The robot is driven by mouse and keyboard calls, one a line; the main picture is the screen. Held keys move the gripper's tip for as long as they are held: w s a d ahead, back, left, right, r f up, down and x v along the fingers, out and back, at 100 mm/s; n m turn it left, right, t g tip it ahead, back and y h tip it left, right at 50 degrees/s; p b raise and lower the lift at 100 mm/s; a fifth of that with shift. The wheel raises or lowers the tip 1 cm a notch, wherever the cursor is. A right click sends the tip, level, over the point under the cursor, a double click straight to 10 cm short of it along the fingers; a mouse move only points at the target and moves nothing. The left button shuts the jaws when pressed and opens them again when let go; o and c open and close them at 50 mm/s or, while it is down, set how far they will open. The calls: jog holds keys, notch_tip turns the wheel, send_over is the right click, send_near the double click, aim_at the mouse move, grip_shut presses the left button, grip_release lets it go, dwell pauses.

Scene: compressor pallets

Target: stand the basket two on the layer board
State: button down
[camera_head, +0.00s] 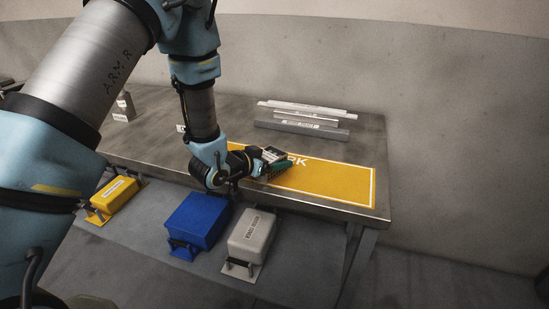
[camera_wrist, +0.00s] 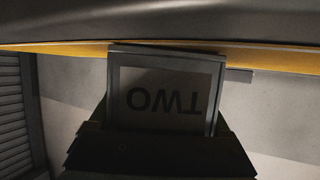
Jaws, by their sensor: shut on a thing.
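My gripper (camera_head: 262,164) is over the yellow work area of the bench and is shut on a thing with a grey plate. In the wrist view this plate (camera_wrist: 166,92) reads TWO upside down, so I take it for basket two. It stands between the dark finger parts (camera_wrist: 160,150), which hide its lower portion. In the head view only a small grey and dark green part (camera_head: 282,167) of it shows beyond my gripper. I cannot make out a layer board in either view.
The yellow marked area (camera_head: 335,183) lies on the steel bench (camera_head: 235,115). Grey bars (camera_head: 303,120) lie at its back. Below, a yellow box (camera_head: 114,195), a blue box (camera_head: 198,220) and a beige box (camera_head: 251,235) stand on a grey surface. The yellow area's right part is clear.

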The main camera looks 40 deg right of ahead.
jog(key=shift+f, duration=0.15)
grip_release()
jog(key=shift+r, duration=0.25)
jog(key=shift+a, duration=0.4)
jog(key=b+v, duration=0.2)
jog(key=v, duration=0.9)
jog(key=shift+s+r, duration=0.1)
jog(key=shift+a, duration=0.1)
